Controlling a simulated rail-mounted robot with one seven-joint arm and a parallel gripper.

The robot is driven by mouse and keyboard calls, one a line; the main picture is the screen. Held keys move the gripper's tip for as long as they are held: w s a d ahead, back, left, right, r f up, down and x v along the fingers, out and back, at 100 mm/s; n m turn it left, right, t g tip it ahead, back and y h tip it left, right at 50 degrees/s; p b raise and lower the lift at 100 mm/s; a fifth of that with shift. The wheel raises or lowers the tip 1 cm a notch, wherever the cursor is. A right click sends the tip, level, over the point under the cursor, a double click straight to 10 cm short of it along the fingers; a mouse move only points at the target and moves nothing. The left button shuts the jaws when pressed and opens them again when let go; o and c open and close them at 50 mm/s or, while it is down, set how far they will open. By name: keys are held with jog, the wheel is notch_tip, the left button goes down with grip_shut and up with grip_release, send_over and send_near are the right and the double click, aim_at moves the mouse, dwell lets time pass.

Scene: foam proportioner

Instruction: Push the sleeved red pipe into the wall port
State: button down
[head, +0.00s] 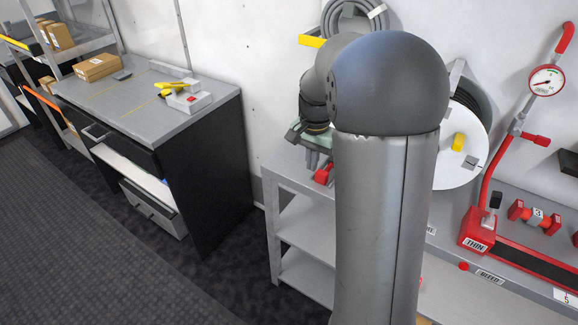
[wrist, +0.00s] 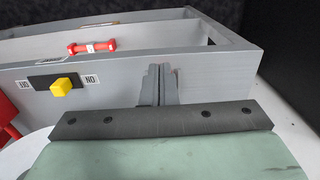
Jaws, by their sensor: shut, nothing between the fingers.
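In the wrist view, a short red piece with a pale band round its middle (wrist: 92,48) lies on the grey bench top; I cannot tell whether it is the sleeved red pipe. I cannot make out a wall port in either view. My gripper (wrist: 158,84) is shut and empty, its fingers against the view of the grey panel. In the head view it is mostly hidden behind my arm, above the grey bench's left end.
A panel with a yellow knob (wrist: 66,87) is left of my fingers. A red pipe with a gauge (head: 547,80) stands at the right, beside a hose reel (head: 462,165). A red block (head: 323,174) sits at the bench's left end. Floor is clear at left.

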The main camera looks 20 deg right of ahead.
jog(key=d+f, duration=0.1)
jog(key=f, duration=0.2)
jog(key=w+d+f+p, duration=0.1)
jog(key=f, duration=0.2)
jog(key=w+f+p, duration=0.1)
jog(key=f, duration=0.3)
jog(key=shift+w+d, duration=0.15)
jog(key=shift+d, duration=0.25)
jog(key=shift+w+d, duration=0.3)
jog(key=shift+d, duration=0.1)
